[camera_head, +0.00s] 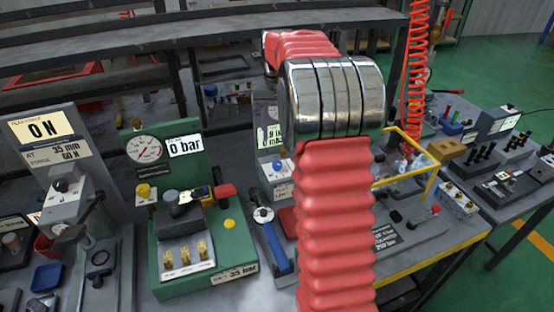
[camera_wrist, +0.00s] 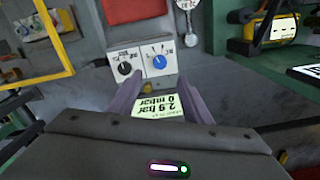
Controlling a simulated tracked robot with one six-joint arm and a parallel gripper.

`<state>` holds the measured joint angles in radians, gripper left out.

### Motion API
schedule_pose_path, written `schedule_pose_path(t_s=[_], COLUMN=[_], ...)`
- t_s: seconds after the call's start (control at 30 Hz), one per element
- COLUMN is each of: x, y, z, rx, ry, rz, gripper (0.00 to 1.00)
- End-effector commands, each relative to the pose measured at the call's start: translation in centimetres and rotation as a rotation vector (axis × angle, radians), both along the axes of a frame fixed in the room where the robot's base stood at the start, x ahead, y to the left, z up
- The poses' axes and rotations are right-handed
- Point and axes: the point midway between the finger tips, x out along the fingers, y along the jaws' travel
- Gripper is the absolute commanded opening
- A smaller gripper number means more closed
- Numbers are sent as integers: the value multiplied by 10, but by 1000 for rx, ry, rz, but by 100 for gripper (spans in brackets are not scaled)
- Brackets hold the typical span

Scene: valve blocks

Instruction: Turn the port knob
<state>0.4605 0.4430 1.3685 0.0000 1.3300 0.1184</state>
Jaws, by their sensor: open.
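In the wrist view, two knobs sit on pale plates on a grey panel: a black knob (camera_wrist: 124,68) at left and a blue knob (camera_wrist: 159,62) to its right. Labels appear upside down and are too small to read, so I cannot tell which is the port knob. My gripper (camera_wrist: 160,82) is open; its two purple-grey fingers point toward the plates, apart from both knobs. A display (camera_wrist: 158,105) reading about 2.9 bar and 0 mbar shows between the fingers.
In the head view, a green block (camera_head: 205,262) with a 0 bar display (camera_head: 185,146) and a blue-handled tool (camera_head: 276,249) stand at left. A yellow frame (camera_head: 431,187) is at right; it also shows in the wrist view (camera_wrist: 56,40). A red part (camera_wrist: 135,9) lies beyond the knobs.

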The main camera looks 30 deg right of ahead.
Motion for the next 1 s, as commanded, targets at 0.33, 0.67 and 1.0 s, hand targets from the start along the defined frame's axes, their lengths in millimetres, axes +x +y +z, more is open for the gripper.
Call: schedule_pose_path(t_s=[0.33, 0.67, 1.0], x=[-1, 0, 0], y=[0, 0, 0], z=[-55, -100, -110], rx=[2, 1, 0], ry=[3, 2, 0], rz=[0, 0, 0], gripper=[45, 45, 45])
